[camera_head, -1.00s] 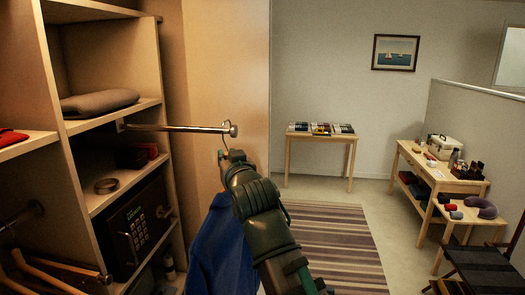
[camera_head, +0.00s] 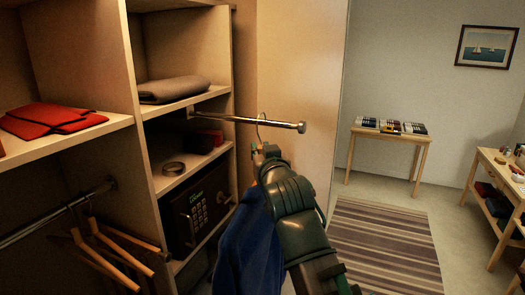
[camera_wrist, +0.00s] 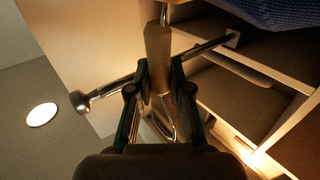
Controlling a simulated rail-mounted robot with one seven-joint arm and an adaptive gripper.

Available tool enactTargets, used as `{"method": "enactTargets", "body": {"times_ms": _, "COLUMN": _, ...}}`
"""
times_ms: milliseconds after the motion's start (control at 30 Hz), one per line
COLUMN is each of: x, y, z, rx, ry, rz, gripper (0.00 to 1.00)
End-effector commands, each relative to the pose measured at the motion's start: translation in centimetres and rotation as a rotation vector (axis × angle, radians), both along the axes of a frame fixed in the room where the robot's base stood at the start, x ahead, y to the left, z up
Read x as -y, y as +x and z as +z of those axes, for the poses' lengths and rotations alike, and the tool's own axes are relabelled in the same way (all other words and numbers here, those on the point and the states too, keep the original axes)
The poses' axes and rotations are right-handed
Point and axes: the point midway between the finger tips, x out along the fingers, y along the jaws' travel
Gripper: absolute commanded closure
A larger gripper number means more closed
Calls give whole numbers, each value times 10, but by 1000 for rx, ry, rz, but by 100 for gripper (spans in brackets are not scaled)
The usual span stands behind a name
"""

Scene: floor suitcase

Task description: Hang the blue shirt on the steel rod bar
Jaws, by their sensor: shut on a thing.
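The steel rod bar (camera_head: 225,118) sticks out from the shelf unit and ends in a round knob. It also crosses the wrist view (camera_wrist: 115,88). My gripper (camera_head: 265,153) is just below the rod, shut on the wooden neck of the hanger (camera_wrist: 158,55). The blue shirt (camera_head: 247,255) hangs below my gripper, partly hidden by my arm; a blue edge shows at the top of the wrist view (camera_wrist: 275,10). The thin hanger hook (camera_head: 262,118) rises to the rod's height, a little inward of the knob. I cannot tell whether it is around the rod or only beside it.
The shelf unit holds a folded grey cloth (camera_head: 174,89), folded red cloths (camera_head: 52,120) and a dark safe (camera_head: 195,215). A lower left rod (camera_head: 60,212) carries empty wooden hangers (camera_head: 100,245). A panel stands behind the steel rod. A small table (camera_head: 392,139) stands farther back.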

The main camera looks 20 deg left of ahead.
Motion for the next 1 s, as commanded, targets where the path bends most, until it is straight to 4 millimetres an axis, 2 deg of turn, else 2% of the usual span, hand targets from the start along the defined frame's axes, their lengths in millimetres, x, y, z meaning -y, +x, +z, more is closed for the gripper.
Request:
{"method": "enactTargets", "body": {"times_ms": 267, "x": -4, "y": 1, "z": 0, "rx": 2, "ry": 0, "rz": 3, "gripper": 100}}
{"method": "enactTargets", "body": {"times_ms": 867, "x": -39, "y": 24, "z": -2, "rx": 1, "ry": 2, "rz": 3, "gripper": 100}}
{"method": "enactTargets", "body": {"times_ms": 1000, "x": -36, "y": 34, "z": -1, "rx": 2, "ry": 0, "rz": 1, "gripper": 100}}
